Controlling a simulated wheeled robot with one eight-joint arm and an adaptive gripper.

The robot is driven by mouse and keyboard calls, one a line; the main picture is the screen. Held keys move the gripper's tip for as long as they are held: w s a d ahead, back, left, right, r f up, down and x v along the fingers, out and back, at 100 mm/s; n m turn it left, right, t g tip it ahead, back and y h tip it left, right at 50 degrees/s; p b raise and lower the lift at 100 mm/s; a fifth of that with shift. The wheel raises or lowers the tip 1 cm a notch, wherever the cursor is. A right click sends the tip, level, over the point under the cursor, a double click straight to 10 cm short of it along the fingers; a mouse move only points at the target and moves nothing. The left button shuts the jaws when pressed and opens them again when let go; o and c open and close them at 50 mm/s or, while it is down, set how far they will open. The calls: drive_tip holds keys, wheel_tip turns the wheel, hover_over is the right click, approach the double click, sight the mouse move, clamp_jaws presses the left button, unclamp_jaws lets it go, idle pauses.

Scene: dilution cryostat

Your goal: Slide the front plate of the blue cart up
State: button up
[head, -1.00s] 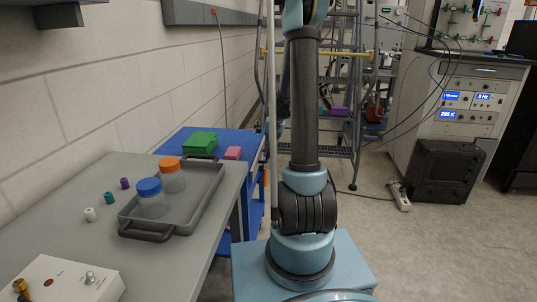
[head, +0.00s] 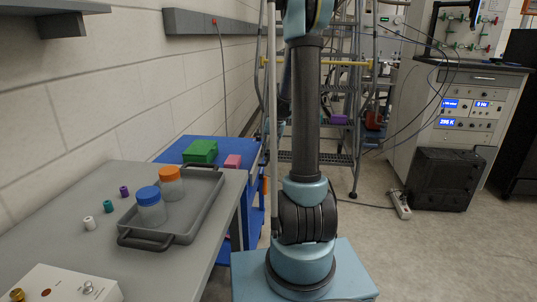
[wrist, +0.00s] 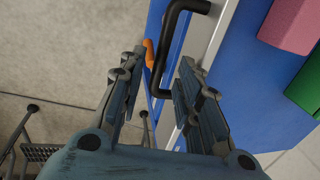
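The blue cart (head: 254,172) stands beyond the grey table, left of my arm in the head view. In the wrist view its blue top (wrist: 245,75) is at the right, with a pale edge strip along its side. A black bent handle (wrist: 160,60) stands out at this edge, over a blue panel (wrist: 154,25). I cannot tell whether this panel is the front plate. My gripper (wrist: 160,63) is open, with one finger on each side of the handle in the picture; contact is not clear. In the head view the gripper is hidden.
A green box (head: 201,151) and a pink box (head: 233,161) lie on the cart. The grey table (head: 85,240) holds a tray (head: 205,215) with two lidded jars. A stepladder (head: 340,100) stands behind my arm. Floor at the right is open.

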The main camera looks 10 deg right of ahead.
wheel_tip(320, 180, up, 12)
drive_tip(key=d, duration=0.2)
drive_tip(key=shift+s+f, duration=0.2)
drive_tip(key=shift+s, duration=0.1)
drive_tip(key=shift+d, duration=0.1)
drive_tip(key=shift+c, duration=0.5)
